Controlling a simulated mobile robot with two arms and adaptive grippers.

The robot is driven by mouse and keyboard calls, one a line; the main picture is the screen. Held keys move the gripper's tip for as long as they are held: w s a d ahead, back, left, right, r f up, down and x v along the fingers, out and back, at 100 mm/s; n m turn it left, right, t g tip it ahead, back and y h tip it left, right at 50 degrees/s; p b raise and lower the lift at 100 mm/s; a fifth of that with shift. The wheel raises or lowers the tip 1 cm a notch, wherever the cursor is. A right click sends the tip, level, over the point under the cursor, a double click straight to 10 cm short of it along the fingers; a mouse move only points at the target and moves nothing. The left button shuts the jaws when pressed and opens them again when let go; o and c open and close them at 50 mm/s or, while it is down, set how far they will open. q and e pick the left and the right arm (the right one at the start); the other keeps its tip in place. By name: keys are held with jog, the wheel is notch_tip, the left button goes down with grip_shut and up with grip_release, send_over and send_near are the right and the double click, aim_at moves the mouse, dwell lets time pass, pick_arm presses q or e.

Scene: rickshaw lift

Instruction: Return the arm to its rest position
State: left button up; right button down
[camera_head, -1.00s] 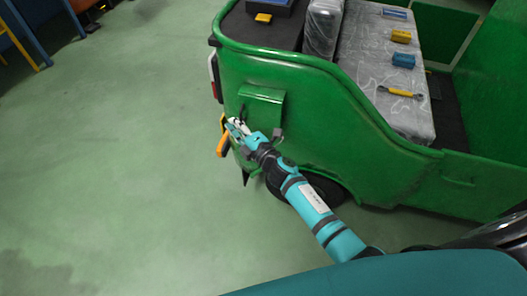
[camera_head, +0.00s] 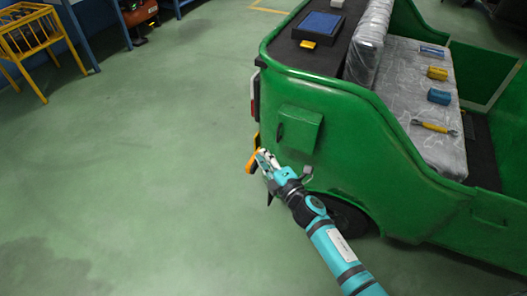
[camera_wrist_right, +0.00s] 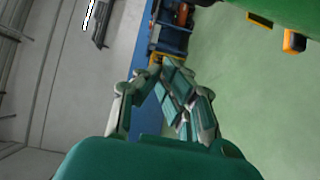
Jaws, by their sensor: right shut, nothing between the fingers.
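My right arm (camera_head: 325,235) reaches up from the bottom right in the head view, along the side of the green rickshaw (camera_head: 345,130). Its gripper (camera_head: 264,158) is near the rickshaw's rear lower corner, by a yellow-orange part (camera_head: 251,160). In the right wrist view the gripper's fingers (camera_wrist_right: 160,70) come together at the tips with nothing between them. The orange part (camera_wrist_right: 293,41) shows apart from the fingers, at the upper right of the wrist view. My left gripper is in neither view.
The padded seat (camera_head: 400,80) carries a yellow wrench (camera_head: 434,127) and several small blue and yellow items. A blue tray (camera_head: 318,25) lies on the rear deck. A yellow frame (camera_head: 30,40) stands at the far left. Green floor (camera_head: 130,150) left of the rickshaw is clear.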

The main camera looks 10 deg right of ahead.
jog(key=s, duration=0.7)
jog(key=s+d+f+m+g+h, duration=0.1)
jog(key=s+d+f+m+g, duration=0.2)
jog(key=f, duration=0.7)
jog(key=s+d+f+m+g+h, duration=0.15)
jog(key=s+f+m, duration=0.3)
jog(key=f, duration=0.45)
jog(key=s+d+f+m+g+h, duration=0.25)
jog(key=s+f, duration=0.25)
jog(key=f, duration=0.5)
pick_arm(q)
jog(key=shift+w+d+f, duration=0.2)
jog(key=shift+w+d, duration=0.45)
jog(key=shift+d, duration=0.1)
pick_arm(e)
jog(key=s+d+f+m+g, duration=0.2)
jog(key=s+f, duration=0.3)
jog(key=s, duration=0.5)
jog(key=s+d+f+m+g+h, duration=0.1)
jog(key=s+d+f+m+g, duration=0.1)
jog(key=s+f, duration=0.4)
jog(key=s+d+f+m+g, duration=0.2)
jog(key=s+f+m+g, duration=0.2)
jog(key=s, duration=1.2)
notch_tip(320, 180, down, 2)
jog(key=shift+s+d+f+m+g, duration=0.1)
jog(key=shift+s+d+m+g, duration=0.2)
jog(key=shift+m, duration=0.5)
